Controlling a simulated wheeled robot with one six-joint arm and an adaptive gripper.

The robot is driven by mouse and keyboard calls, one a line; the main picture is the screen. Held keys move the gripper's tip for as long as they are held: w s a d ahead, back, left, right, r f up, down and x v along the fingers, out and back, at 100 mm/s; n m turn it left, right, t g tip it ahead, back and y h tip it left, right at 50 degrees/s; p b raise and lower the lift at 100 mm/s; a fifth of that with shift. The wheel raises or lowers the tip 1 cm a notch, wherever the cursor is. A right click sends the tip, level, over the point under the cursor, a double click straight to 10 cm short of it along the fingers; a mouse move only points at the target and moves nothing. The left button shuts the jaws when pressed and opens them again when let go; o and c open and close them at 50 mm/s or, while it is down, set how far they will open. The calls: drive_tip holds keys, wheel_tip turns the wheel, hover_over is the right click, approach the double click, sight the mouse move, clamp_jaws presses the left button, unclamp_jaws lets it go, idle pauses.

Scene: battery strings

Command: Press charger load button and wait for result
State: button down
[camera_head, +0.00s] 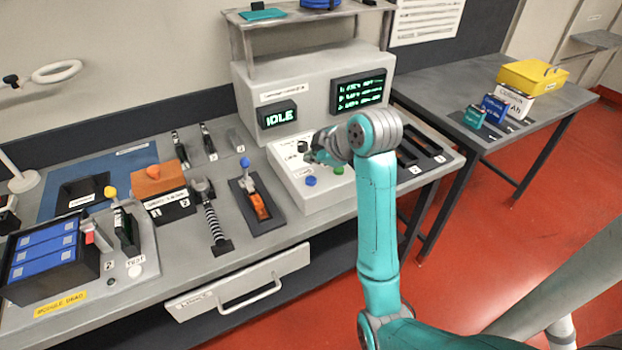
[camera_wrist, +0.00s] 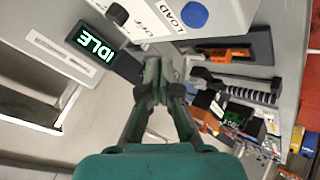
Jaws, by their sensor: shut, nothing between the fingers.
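The charger (camera_head: 312,78) is a large grey box on the bench, with a sloping control panel (camera_head: 318,199) in front. Its small display (camera_head: 279,117) reads IDLE in green, also in the wrist view (camera_wrist: 96,47). The panel carries a black knob (camera_wrist: 118,14) beside OFF and a blue button (camera_head: 311,181). In the wrist view the blue button (camera_wrist: 194,15) sits beside the word LOAD. A green button (camera_head: 339,170) is to its right in the head view. My gripper (camera_head: 314,156) is shut and empty, above the panel and apart from the blue button. My gripper partly hides the panel.
A larger text display (camera_head: 358,91) is on the charger's right side; its lines are too small to read. An orange-and-black holder with a blue-topped lever (camera_head: 245,164) stands left of the panel. Blue battery modules (camera_head: 44,250) sit at the far left. A side table (camera_head: 545,100) holds boxes.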

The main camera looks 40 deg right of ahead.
sight(312, 181)
drive_tip(key=shift+f, duration=2)
drive_tip(key=shift+f, duration=0.4)
drive_tip(key=shift+f, duration=0.5)
idle(0.7)
idle(0.3)
drive_tip(key=shift+r, duration=0.95)
drive_tip(key=shift+r, duration=0.1)
drive_tip(key=shift+r, duration=2.4)
